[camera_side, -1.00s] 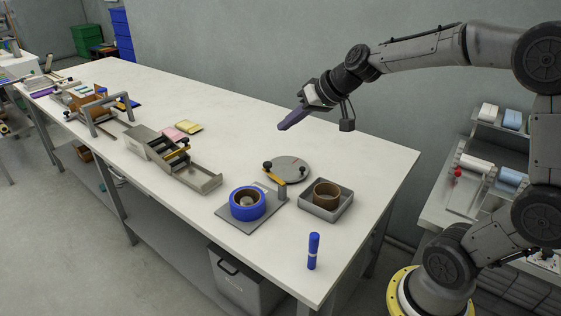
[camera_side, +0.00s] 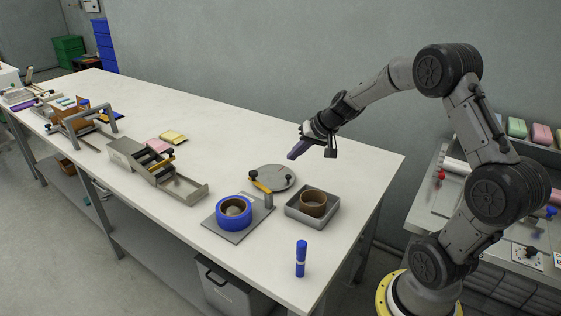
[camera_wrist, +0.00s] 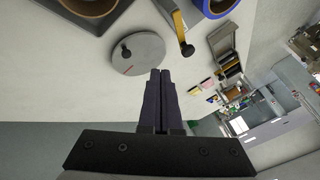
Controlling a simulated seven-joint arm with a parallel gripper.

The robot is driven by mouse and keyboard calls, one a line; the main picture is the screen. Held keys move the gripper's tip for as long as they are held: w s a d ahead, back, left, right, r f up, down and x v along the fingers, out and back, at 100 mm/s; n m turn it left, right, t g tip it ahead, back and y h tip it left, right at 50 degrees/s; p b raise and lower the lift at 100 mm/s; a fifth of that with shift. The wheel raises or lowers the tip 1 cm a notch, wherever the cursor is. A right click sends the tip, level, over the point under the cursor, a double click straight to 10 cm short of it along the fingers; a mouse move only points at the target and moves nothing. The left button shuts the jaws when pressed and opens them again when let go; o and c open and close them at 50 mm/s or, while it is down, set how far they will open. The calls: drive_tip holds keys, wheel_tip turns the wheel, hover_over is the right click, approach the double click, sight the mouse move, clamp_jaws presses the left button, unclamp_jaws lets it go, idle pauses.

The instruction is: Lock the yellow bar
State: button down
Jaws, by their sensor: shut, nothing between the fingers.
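A yellow bar (camera_side: 261,186) with a black knob (camera_side: 253,173) at one end reaches from a grey post by the blue tape roll to the edge of a round grey disc (camera_side: 277,179). In the wrist view the bar (camera_wrist: 179,22) ends in its black knob (camera_wrist: 187,50), just right of the disc (camera_wrist: 140,53). The disc has its own black knob and a red mark. My gripper (camera_side: 292,156) is shut and empty, above the table behind the disc, touching nothing. It also shows in the wrist view (camera_wrist: 160,72).
The blue tape roll (camera_side: 235,212) sits on a grey plate beside the bar's post. A grey tray (camera_side: 295,213) holding a brown roll (camera_side: 313,204) and an upright blue marker (camera_side: 300,258) stand to the right. The table behind the disc is clear.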

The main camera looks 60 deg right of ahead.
drive_tip(key=w+a+f, duration=0.2)
drive_tip(key=w+f, duration=0.5)
drive_tip(key=w, duration=0.1)
drive_tip(key=shift+w+a+f, duration=0.15)
drive_tip(key=shift+w+a, duration=0.15)
drive_tip(key=shift+a, duration=0.05)
